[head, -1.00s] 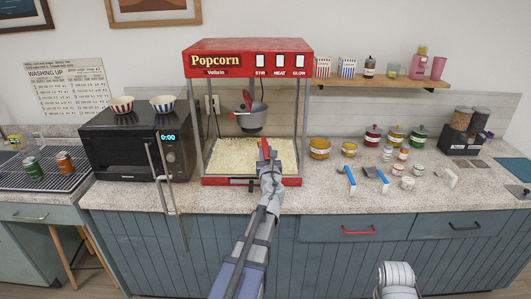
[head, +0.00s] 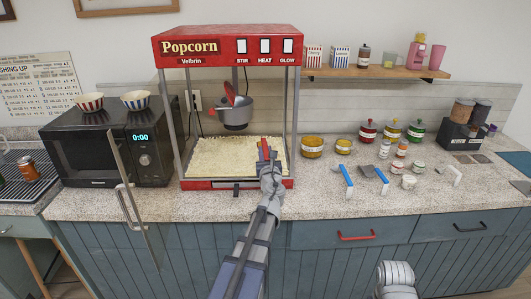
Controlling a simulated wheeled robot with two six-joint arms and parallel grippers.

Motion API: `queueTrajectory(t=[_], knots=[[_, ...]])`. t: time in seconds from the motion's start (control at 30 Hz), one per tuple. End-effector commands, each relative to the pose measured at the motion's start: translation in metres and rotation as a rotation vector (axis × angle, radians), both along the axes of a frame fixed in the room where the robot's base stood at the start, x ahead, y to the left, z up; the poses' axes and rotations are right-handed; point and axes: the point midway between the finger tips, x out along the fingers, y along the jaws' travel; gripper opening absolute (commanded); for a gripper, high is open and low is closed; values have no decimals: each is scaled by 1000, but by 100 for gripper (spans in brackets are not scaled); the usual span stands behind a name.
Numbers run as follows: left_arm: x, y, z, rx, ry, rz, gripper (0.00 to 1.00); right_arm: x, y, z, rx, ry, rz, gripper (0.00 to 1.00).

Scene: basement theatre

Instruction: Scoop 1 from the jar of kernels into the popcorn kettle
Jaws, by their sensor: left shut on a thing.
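The popcorn kettle (head: 235,114) is a grey pot hanging inside the red popcorn machine (head: 227,47), its red lid (head: 230,93) tilted up. The gripper is at the machine's front, below and right of the kettle. My right gripper is out of view.
Blue-handled scoops (head: 345,176) lie on the counter (head: 325,203), with small jars and lidded jars (head: 367,131) behind. Popcorn (head: 220,156) covers the machine's floor.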

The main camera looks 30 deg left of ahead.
Motion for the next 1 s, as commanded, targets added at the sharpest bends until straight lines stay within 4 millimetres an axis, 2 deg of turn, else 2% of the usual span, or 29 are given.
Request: queueTrajectory(t=[0.03, 0.27, 0.5, 0.6, 0.8, 1.0], knots=[[-3, -2, 8, 0, 0, 3, 0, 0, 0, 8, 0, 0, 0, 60], [-12, -8, 28, -1, -1, 23, 0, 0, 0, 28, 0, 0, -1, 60], [-29, -18, 61, -3, 0, 57, 0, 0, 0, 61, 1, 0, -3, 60], [-39, -24, 82, -5, 1, 76, 0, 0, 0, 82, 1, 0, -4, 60], [-69, -38, 134, -11, 8, 133, 0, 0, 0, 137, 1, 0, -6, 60], [-95, -48, 172, -18, 18, 184, 0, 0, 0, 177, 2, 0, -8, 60]])
